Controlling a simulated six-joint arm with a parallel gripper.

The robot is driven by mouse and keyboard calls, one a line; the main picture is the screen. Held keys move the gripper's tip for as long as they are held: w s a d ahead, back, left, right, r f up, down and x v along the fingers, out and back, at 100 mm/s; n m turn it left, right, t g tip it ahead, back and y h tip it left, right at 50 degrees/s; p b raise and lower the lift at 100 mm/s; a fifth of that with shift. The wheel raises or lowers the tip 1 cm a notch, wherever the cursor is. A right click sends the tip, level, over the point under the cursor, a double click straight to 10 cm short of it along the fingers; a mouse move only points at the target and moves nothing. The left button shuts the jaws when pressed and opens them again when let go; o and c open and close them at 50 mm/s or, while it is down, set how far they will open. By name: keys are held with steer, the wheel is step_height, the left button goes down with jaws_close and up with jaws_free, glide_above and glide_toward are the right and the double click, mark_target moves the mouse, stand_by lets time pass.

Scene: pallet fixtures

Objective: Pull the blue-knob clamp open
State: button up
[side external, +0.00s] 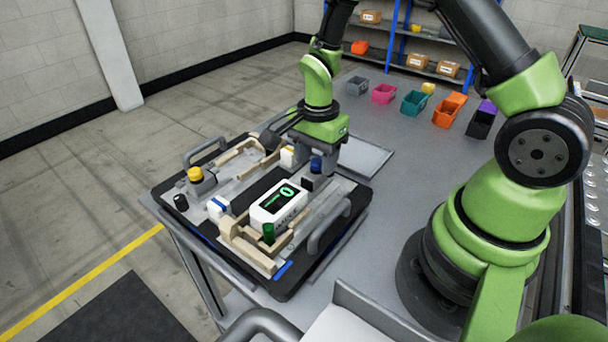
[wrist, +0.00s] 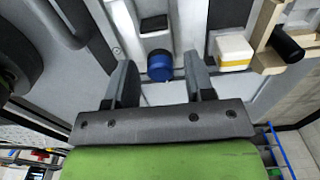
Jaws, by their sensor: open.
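The blue knob (side external: 317,163) of the clamp stands on the dark pallet fixture (side external: 330,226), at its back right in the side view. In the wrist view the blue knob (wrist: 160,66) shows at the middle, below a grey and black clamp body (wrist: 155,24). My gripper (wrist: 161,68) is open, with one finger on each side of the knob in that view. Gaps show between the knob and both fingers, and I see no contact. In the side view my gripper (side external: 303,147) is low over the fixture, and its fingertips are partly hidden.
A white device with a green key sign (side external: 292,210) sits mid-fixture. A yellow knob (side external: 195,174), a green knob (side external: 268,233) and a black knob (side external: 181,202) stand around it. Bins (side external: 413,103) stand farther back.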

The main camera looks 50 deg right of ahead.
steer(key=shift+r, duration=3)
